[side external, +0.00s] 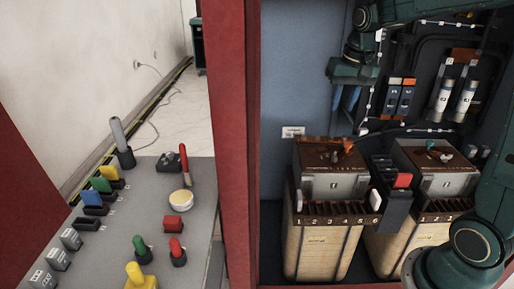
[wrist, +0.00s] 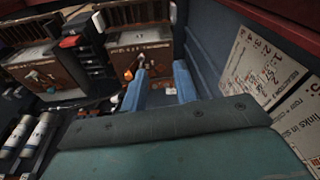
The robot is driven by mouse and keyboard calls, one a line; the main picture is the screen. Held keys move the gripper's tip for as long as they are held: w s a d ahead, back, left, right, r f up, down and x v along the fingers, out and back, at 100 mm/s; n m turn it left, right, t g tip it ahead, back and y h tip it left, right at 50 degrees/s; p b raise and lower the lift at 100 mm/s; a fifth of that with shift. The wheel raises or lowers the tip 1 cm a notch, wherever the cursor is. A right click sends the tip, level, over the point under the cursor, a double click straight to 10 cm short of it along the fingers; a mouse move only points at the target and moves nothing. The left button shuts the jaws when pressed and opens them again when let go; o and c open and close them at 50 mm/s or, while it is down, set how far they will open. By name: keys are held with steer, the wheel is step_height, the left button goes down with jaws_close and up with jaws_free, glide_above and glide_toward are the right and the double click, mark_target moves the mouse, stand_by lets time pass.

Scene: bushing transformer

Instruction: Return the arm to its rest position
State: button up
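My gripper (side external: 347,100) hangs inside the cabinet, above and behind the left transformer (side external: 330,185) in the side view. It points down and is clear of the transformer. In the wrist view its two blue fingers (wrist: 160,90) stand apart with nothing held between them. The right transformer (side external: 432,182) stands beside the left one. Both have brown tops with small fittings. In the wrist view one transformer top (wrist: 140,60) lies just beyond the left finger. My arm crosses the right side of the side view and hides part of the right transformer.
A red switch block (side external: 403,181) stands between the transformers. White cylinders (side external: 454,95) are on the back wall. The red cabinet post (side external: 231,145) divides the cabinet from a grey bench (side external: 140,215) with coloured tools. A printed panel (wrist: 265,65) is at right in the wrist view.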

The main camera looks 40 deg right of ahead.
steer(key=s+a+n+t, duration=0.2)
steer(key=s+a, duration=0.4)
steer(key=s, duration=0.3)
steer(key=s+a+n+t, duration=0.1)
steer(key=s+a+n, duration=0.4)
steer(key=s, duration=0.5)
steer(key=a, duration=0.2)
steer(key=shift+a+r+t+y, duration=0.3)
steer(key=shift+r+t, duration=0.05)
steer(key=shift+t, duration=0.05)
